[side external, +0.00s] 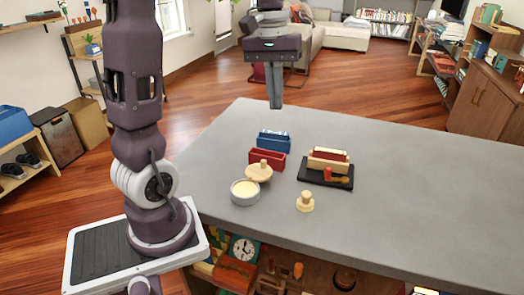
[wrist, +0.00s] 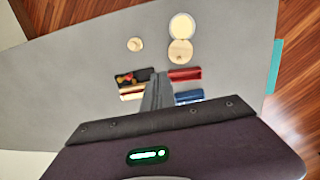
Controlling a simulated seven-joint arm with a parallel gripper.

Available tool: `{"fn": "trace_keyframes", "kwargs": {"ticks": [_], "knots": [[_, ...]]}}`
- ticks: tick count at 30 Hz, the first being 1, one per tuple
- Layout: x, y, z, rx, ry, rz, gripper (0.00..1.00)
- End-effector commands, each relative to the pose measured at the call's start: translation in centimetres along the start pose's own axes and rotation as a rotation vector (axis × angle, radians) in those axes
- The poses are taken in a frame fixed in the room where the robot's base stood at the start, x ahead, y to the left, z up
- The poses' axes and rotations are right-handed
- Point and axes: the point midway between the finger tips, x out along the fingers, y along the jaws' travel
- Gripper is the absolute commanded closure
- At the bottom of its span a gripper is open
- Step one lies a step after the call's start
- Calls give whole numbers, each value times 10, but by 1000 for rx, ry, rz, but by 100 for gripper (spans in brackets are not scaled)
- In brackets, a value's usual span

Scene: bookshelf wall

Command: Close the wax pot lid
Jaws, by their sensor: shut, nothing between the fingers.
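The wax pot (side external: 245,197) is a round grey pot of pale cream wax, open at the top, near the left edge of the grey table. Its round wooden lid (side external: 259,173) with a knob is off the opening, beside the rim on the far side. In the wrist view, the pot (wrist: 182,26) and lid (wrist: 180,52) look edge to edge; I cannot tell whether they are joined. My gripper (side external: 275,106) is shut and empty, high above the far part of the table. Its fingers (wrist: 157,92) point down in the wrist view, apart from everything.
A red holder (side external: 267,160) and a blue holder (side external: 273,141) stand behind the lid. A black tray (side external: 325,181) with a wooden box, a red piece and a spoon-like tool lies to the right. A wooden knobbed stamp (side external: 305,203) stands in front. The table's right side is clear.

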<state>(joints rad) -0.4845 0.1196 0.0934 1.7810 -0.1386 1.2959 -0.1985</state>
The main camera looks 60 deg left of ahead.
Motion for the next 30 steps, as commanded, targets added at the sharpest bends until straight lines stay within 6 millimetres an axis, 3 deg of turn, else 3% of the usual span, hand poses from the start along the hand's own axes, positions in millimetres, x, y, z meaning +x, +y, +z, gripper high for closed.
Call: {"fn": "trace_keyframes", "kwargs": {"ticks": [1, 3, 6, 9, 14, 26, 30], "knots": [[12, -16, -33, -113, -68, -6, 100], [28, -39, -68, -250, -148, -7, 100], [48, -66, -99, -380, -228, -5, 100], [59, -81, -112, -440, -268, -3, 100], [74, -82, -110, -453, -279, -2, 100], [156, -77, -86, -449, -279, -4, 100], [159, -67, -66, -447, -274, -3, 100]]}}
